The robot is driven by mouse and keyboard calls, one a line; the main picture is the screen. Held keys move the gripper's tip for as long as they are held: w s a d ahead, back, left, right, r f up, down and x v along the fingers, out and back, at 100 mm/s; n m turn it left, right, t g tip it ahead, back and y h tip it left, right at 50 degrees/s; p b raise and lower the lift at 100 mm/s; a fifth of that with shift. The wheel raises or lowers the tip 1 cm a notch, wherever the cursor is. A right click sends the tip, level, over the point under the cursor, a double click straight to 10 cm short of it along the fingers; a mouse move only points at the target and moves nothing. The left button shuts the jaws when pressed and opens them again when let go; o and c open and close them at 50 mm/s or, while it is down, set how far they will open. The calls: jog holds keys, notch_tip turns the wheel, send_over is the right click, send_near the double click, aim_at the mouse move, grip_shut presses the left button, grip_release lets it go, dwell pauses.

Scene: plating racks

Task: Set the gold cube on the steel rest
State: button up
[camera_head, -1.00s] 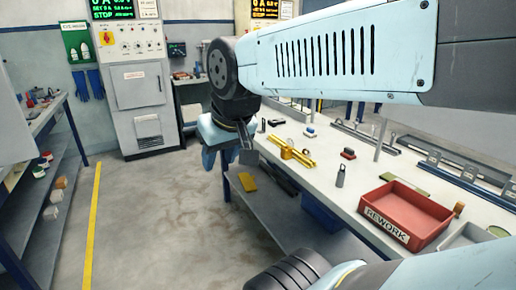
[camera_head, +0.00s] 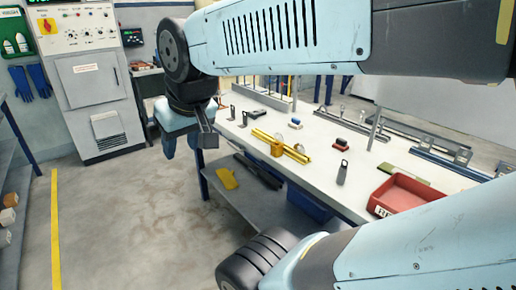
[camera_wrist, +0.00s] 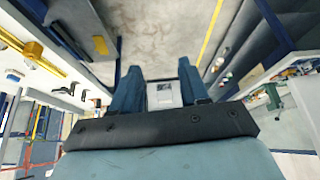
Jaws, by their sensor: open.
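A small gold block (camera_head: 277,148) sits at a pair of gold bars (camera_head: 262,136) on the white workbench. I cannot tell whether it is the gold cube. In the wrist view, a gold piece (camera_wrist: 33,50) shows at the upper left. No steel rest is clearly identifiable; an upright grey metal piece (camera_head: 343,173) stands on the bench. My gripper (camera_head: 182,145) hangs off the bench's left end, over the floor side, apart from the gold pieces. In the wrist view its two blue fingers (camera_wrist: 159,90) are spread with nothing held between them.
The workbench (camera_head: 318,165) also holds a red tray (camera_head: 400,194), a small red-and-black item (camera_head: 341,145) and metal rails (camera_head: 450,163) at the back. A lower shelf carries a yellow piece (camera_head: 228,178). A grey cabinet (camera_head: 92,85) stands at left. The floor left of the bench is open.

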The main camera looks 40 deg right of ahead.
jog(key=shift+o, duration=0.8)
jog(key=shift+w+d, duration=0.1)
jog(key=o, duration=0.3)
jog(key=w+d+f+n+g+h, duration=0.2)
jog(key=w+d+f, duration=0.1)
jog(key=d, duration=0.2)
jog(key=w+d+f+n+g+h, duration=0.2)
jog(key=d+f, duration=0.2)
jog(key=d, duration=0.2)
jog(key=w+d+f+n+g+h, duration=0.1)
jog(key=w+d+f+n+h, duration=0.1)
jog(key=d, duration=0.4)
jog(key=shift+w+d+f+g, duration=0.1)
jog(key=shift+w+f+g, duration=0.1)
jog(key=shift+w+f, duration=0.3)
jog(key=shift+w+d+f+g, duration=0.1)
jog(key=shift+w+f+g, duration=0.15)
jog(key=shift+f, duration=0.4)
jog(key=n+g+h, duration=0.1)
jog(key=n+h, duration=0.6)
jog(key=n, duration=0.4)
send_near(273, 148)
jog(key=shift+h, duration=0.3)
jog(key=x, duration=1)
jog(key=shift+d+f, duration=0.15)
jog(key=shift+f, duration=0.3)
